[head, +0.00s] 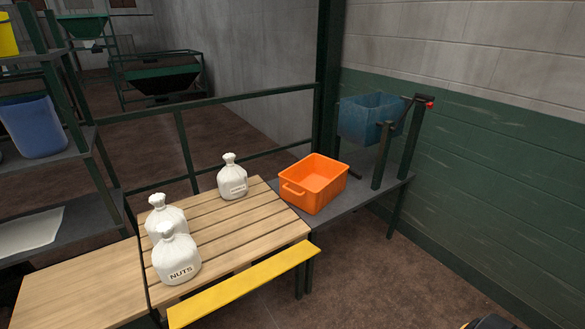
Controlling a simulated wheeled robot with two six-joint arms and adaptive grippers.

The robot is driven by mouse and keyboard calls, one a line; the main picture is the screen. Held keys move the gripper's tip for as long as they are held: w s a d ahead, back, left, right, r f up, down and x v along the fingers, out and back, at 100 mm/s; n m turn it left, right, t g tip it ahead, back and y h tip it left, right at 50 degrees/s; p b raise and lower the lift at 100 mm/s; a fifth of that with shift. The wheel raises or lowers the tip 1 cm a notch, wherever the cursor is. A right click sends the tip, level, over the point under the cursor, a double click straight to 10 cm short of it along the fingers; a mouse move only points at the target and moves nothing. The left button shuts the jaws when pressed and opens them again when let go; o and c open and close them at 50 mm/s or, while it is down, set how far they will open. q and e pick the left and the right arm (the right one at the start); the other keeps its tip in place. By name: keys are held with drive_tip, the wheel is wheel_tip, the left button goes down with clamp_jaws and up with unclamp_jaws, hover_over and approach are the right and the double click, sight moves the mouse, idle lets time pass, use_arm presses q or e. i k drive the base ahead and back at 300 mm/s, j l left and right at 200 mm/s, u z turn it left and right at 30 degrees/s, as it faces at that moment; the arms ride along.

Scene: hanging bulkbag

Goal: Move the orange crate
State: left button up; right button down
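The orange crate (328,194) is in the head view, right of the picture's middle. It sits upright on a dark grey table (350,200), close to the right end of a slatted wooden table (225,235). Its top is open and the part of its inside that shows looks empty. A handle shows on its left side. Neither of my grippers is in view.
Several white tied sacks (180,258), one marked NUTS, stand on the slatted table. A blue bin (365,118) is behind the crate beside dark posts. A yellow board (245,287) runs along the slatted table's front.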

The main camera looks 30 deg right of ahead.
sight(310, 184)
drive_tip(key=i+l+u, duration=0.2)
drive_tip(key=l, duration=0.7)
drive_tip(key=l+u, duration=0.25)
drive_tip(key=l, duration=0.65)
drive_tip(key=l+u, duration=0.2)
drive_tip(key=l, duration=0.75)
drive_tip(key=k+l+u, duration=0.25)
drive_tip(key=l, duration=0.65)
drive_tip(key=i+l, duration=0.05)
drive_tip(key=i, duration=0.05)
